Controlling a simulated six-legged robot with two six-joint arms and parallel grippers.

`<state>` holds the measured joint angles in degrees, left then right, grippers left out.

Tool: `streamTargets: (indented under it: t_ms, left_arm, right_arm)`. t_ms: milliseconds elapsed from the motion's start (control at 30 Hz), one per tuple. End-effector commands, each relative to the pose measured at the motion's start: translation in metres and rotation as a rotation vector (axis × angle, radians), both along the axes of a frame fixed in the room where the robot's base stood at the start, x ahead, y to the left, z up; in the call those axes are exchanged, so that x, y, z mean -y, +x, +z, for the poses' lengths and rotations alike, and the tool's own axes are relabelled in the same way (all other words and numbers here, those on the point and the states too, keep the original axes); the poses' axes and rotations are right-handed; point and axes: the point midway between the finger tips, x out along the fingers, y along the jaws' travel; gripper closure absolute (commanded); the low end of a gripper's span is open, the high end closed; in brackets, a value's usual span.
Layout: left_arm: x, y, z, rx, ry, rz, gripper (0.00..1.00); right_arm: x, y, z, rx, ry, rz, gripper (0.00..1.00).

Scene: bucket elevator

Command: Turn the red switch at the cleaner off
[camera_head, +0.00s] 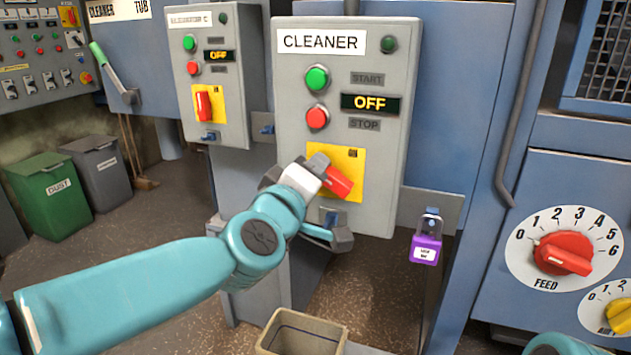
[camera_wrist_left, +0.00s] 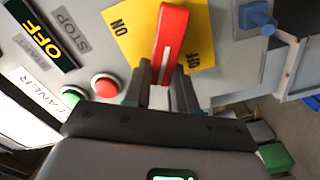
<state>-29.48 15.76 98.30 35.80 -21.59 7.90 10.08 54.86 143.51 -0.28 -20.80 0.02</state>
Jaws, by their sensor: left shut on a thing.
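The CLEANER control box (camera_head: 390,180) is grey, with a yellow plate (camera_head: 350,157) low on its face. The red switch (camera_head: 338,181) on that plate is tilted diagonally in the head view. In the left wrist view the red switch (camera_wrist_left: 172,35) stands between the ON and OFF lettering of the yellow plate (camera_wrist_left: 137,38). My left gripper (camera_head: 318,172) is shut on the switch's handle; its fingers (camera_wrist_left: 163,82) lie on either side of it. The display (camera_head: 370,103) reads OFF. My right gripper is not in view.
A green button (camera_head: 317,78) and a red button (camera_head: 317,117) sit above the switch. A purple padlock (camera_head: 426,248) hangs right of the box. A similar box (camera_head: 235,125) stands to the left. An open tan bin (camera_head: 300,330) is below.

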Motion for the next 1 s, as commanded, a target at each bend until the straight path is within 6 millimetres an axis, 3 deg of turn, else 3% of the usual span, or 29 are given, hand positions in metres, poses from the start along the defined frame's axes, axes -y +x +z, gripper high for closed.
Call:
streamTargets:
  t_ms: [500, 1000]
  left_arm:
    - [-0.004, 0.001, -0.011, -0.122, -0.392, 0.001, 1.00]
    - [-0.005, 0.002, -0.013, -0.164, -0.523, 0.002, 1.00]
  right_arm:
    - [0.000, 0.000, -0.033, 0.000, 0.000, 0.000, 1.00]
    - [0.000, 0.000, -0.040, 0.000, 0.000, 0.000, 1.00]
